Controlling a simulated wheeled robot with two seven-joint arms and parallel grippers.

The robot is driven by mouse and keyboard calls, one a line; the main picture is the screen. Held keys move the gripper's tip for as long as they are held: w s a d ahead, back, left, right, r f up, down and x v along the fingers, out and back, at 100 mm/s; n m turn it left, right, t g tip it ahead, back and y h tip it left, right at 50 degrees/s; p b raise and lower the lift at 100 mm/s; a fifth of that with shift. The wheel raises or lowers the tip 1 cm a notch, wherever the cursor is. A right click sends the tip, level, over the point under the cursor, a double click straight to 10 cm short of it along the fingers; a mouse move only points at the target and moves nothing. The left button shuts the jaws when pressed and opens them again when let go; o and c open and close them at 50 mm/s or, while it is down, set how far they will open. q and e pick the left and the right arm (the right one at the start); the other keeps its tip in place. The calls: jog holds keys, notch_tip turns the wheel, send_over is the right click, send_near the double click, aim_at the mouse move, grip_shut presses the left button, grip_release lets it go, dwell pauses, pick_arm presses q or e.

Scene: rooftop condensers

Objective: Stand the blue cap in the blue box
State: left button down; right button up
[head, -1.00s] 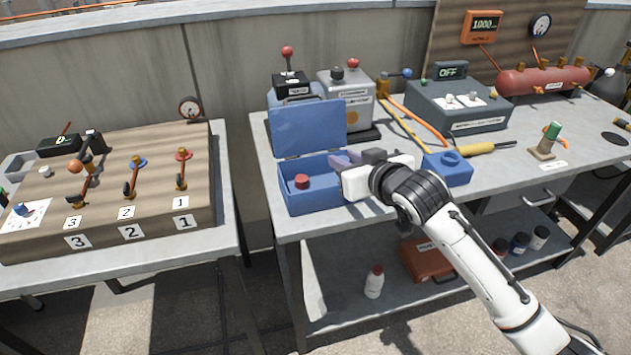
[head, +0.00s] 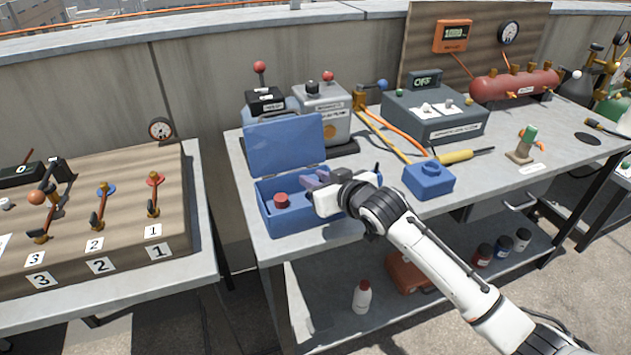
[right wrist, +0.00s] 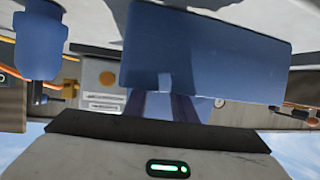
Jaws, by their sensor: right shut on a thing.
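The blue box (head: 300,229) stands at the near left of the right-hand table, its lid (head: 284,146) open at the back. A red cap (head: 281,200) is inside it on the left. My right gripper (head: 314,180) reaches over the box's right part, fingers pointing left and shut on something. The held thing, likely the blue cap, is hidden; I cannot make out its outline or whether it touches the box. My left gripper is out of view.
A blue block (head: 428,182) with a raised round top stands right of the box. The table's front edge is close.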

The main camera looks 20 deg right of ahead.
jog(key=shift+f, duration=0.15)
jog(key=shift+f, duration=0.5)
jog(key=o, duration=0.7)
jog(key=shift+o, duration=0.2)
jog(key=shift+r, duration=0.25)
jog(key=v, duration=1.2)
jog(key=shift+r+p, duration=0.45)
